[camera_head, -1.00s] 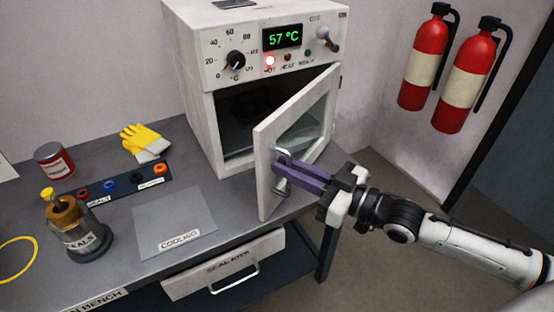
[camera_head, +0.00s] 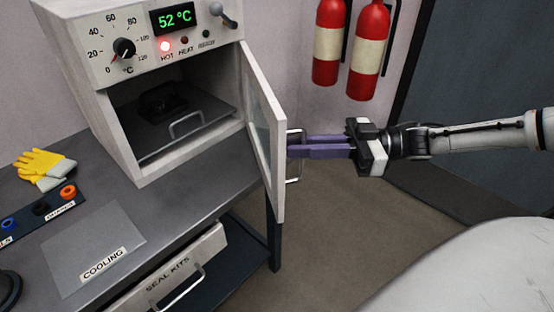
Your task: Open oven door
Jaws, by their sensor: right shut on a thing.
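The white oven (camera_head: 116,149) stands on the bench at the upper left, its display reading 52 °C and a red lamp lit. Its door (camera_head: 261,130) is swung wide open, hinged on the right. The metal door handle (camera_head: 294,176) is on the door's outer face. My right gripper (camera_head: 292,147) has its purple fingers shut on the handle, partly hiding it. Inside the oven, a dark tray (camera_head: 158,138) with a metal handle and a dark object on it shows. My left gripper is not in view.
The grey bench holds a cooling plate (camera_head: 92,252), yellow gloves (camera_head: 45,166) and a strip of coloured rings (camera_head: 40,210). An open drawer (camera_head: 172,270) labelled seal kits juts out below. Fire extinguishers (camera_head: 368,50) hang on the wall. Floor right of the bench is clear.

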